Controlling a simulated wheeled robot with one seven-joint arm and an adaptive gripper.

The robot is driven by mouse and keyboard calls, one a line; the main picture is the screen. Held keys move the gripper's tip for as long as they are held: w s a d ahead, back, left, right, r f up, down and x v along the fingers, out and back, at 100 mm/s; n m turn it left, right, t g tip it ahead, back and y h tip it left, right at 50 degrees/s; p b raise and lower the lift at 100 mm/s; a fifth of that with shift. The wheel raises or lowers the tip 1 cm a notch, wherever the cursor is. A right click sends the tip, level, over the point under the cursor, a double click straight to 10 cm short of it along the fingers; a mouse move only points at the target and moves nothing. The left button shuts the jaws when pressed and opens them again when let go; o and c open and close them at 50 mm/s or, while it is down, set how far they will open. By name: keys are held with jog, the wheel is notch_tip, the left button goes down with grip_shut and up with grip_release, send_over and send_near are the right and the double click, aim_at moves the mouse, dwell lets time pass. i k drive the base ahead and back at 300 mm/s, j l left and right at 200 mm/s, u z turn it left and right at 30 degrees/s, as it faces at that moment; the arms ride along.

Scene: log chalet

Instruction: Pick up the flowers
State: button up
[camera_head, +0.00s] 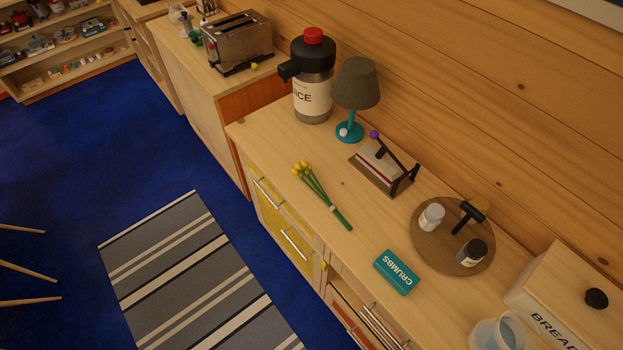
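The flowers (319,192) are a thin bunch with green stems and small yellow heads, with a pale band near the stem end. They lie flat on the wooden countertop (272,150), heads toward the upper left and stems toward the lower right. Nothing covers them. My gripper does not show in the head view.
Behind the flowers stand a juice dispenser (312,80), a lamp (355,88) and a napkin holder (383,167). A teal crumbs box (397,272) and a round tray (425,258) with shakers lie to the right. The counter's front edge is close to the flowers. A striped rug (190,270) covers clear floor.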

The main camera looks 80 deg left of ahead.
aim_at(298, 166)
jog(key=u, duration=2.8)
jog(key=z, duration=1.75)
jog(key=u, duration=1.75)
jog(key=i+j+z, duration=0.2)
jog(key=i+j, duration=0.2)
jog(key=i+j+z, duration=0.2)
jog(key=i+j, duration=0.2)
jog(key=j, duration=0.15)
